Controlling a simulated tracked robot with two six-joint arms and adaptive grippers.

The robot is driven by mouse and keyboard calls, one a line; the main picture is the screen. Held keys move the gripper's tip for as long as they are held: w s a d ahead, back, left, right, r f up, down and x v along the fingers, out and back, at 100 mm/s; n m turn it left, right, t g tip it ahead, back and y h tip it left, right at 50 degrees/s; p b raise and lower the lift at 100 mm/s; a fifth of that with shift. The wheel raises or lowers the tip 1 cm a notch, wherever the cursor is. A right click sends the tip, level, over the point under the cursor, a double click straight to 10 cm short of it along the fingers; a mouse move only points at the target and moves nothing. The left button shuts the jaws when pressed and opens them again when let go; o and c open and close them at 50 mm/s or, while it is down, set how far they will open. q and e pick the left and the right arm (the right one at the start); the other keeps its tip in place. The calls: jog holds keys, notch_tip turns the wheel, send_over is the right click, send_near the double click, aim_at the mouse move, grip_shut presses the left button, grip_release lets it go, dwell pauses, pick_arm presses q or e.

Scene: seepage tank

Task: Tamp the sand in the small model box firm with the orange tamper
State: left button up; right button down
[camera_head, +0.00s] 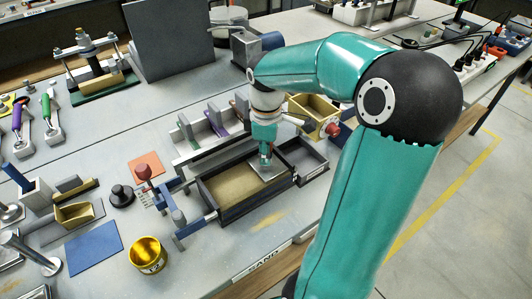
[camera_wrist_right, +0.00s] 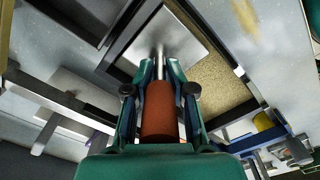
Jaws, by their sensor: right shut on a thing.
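The small model box (camera_head: 258,204) is a dark-framed tray on the bench in the head view, with tan sand (camera_head: 232,188) inside. My right gripper (camera_head: 265,150) is above the box's right end. In the wrist view it is shut around the orange handle of the tamper (camera_wrist_right: 159,112). The tamper's shaft leads to a flat, square metal plate (camera_wrist_right: 158,38), which covers the sand at that end; it also shows in the head view (camera_head: 270,172). I cannot tell whether the plate touches the sand. My left gripper is not in view.
A smaller grey tray (camera_head: 309,165) adjoins the box's right end, with a tan bin (camera_head: 313,112) behind it. A yellow cup (camera_head: 148,256) and a blue mat (camera_head: 93,247) lie to the left. A clamp-like fixture (camera_head: 179,215) stands by the box's left end.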

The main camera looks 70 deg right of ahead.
jog(key=shift+a+f, duration=0.1)
notch_tip(320, 180, up, 4)
jog(key=p, duration=0.3)
jog(key=shift+p, duration=0.3)
dwell(0.5)
